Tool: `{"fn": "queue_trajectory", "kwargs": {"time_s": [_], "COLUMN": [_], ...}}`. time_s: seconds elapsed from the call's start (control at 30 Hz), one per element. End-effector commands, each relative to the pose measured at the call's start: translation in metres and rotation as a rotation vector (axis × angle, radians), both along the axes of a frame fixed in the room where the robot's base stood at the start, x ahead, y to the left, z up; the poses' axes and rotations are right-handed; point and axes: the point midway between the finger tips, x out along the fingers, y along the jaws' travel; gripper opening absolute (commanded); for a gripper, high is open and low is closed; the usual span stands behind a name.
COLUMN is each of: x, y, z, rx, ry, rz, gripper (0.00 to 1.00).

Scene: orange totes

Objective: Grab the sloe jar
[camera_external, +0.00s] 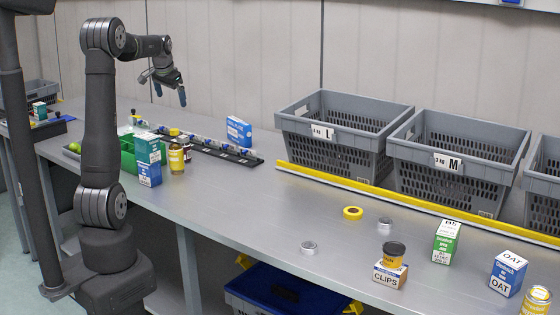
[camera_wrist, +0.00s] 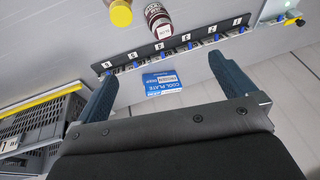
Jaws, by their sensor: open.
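In the external view a dark jar (camera_external: 187,148) stands partly hidden behind a yellow jar (camera_external: 176,156). The yellow jar (camera_wrist: 120,13) is left of the dark one in the wrist view. My gripper (camera_external: 171,92) is open and empty, raised well above the bench; its fingers (camera_wrist: 163,68) are spread wide in the wrist view, apart from both jars.
Grey crates (camera_external: 335,135) sit behind a yellow strip (camera_external: 400,198). The middle bench is mostly clear.

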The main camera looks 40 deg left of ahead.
Motion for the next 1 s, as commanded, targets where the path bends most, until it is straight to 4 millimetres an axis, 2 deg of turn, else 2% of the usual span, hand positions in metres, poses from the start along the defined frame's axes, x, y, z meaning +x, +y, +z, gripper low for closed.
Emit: {"fn": "queue_trajectory", "kwargs": {"time_s": [0.27, 0.4, 0.67, 0.77, 1.0], "x": [0.0, 0.0, 0.0, 0.004, 0.02], "y": [0.0, 0.0, 0.001, 0.01, 0.045], "z": [0.0, 0.0, -0.002, -0.014, -0.059], "rx": [0.0, 0.0, -0.003, -0.034, -0.154], "ry": [0.0, 0.0, 0.001, 0.009, -0.011], "rz": [0.0, 0.0, -0.002, -0.026, -0.151], "gripper": [1.0, 0.79, 0.79, 0.79, 0.79]}}
